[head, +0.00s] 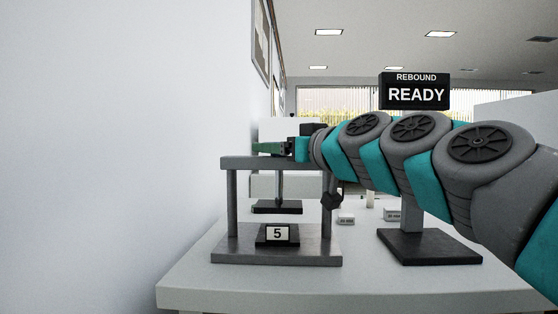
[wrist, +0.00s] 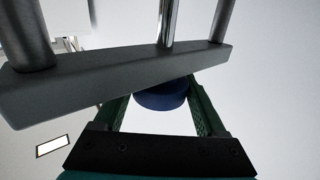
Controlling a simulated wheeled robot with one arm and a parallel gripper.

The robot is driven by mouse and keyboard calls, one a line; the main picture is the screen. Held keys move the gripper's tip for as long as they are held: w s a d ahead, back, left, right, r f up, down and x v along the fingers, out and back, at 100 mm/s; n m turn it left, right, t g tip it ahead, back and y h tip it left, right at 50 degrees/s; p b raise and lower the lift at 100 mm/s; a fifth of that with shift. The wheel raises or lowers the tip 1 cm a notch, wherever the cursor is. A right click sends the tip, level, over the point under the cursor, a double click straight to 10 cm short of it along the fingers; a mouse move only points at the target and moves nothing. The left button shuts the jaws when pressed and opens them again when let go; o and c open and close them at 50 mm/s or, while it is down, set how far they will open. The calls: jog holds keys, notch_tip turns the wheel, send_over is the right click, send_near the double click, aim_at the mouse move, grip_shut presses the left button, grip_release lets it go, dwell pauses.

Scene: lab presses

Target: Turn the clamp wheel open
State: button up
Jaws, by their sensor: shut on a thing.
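The press (head: 232,163) stands at the left of the white table, a grey frame with a crossbeam on two posts. A shiny screw (head: 279,188) runs down from the crossbeam to a dark pressing plate (head: 278,208), which hangs above the base. The clamp wheel (wrist: 160,98) is blue and round in the wrist view, on the outer side of the crossbeam (wrist: 120,80). My gripper (wrist: 160,92) has its green fingers on both sides of the wheel and is shut on it. In the head view my gripper (head: 267,148) lies just above the crossbeam; the wheel is not clear there.
A black block with a "5" label (head: 277,235) is on the press base. Right of the press stands a sign reading "REBOUND READY" (head: 414,92) on a dark foot (head: 428,247). Small labelled blocks (head: 346,218) lie behind. A white wall is close on the left.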

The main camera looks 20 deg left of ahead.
dwell(0.6)
jog(key=o, duration=1.3)
jog(key=shift+b+v, duration=0.5)
jog(key=shift+v, duration=3.35)
